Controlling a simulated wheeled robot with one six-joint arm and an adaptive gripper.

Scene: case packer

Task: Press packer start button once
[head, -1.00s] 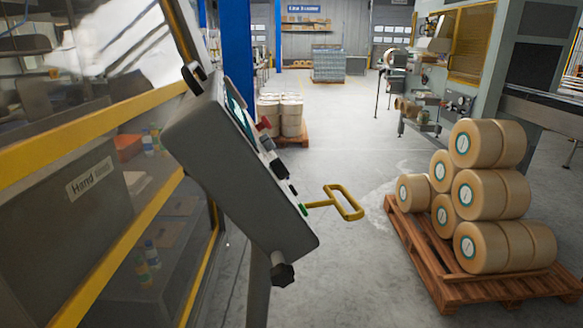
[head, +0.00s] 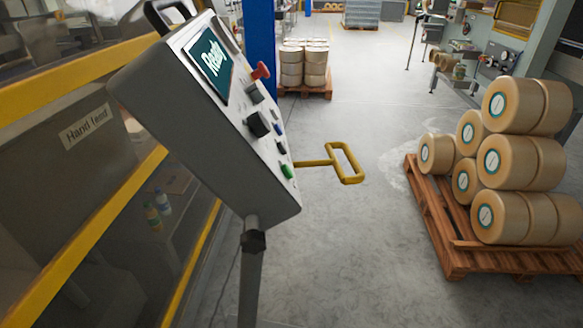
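The packer's control box (head: 205,120) is a tilted grey panel on a post, left of centre in the head view. Its screen (head: 212,63) reads "Ready". Below the screen are a red mushroom-shaped knob (head: 261,71), black switches (head: 258,123), a blue button (head: 278,128) and a green button (head: 288,171) near the lower end. The panel face is seen at a slant, and no label beside the green button can be read. My gripper is not in view.
A yellow handle (head: 347,163) sticks out to the right of the panel. A pallet (head: 440,230) with stacked tape rolls (head: 502,215) stands at right. A yellow-framed guard with a "Hand feed" sign (head: 86,127) is at left. Grey floor (head: 350,250) between is clear.

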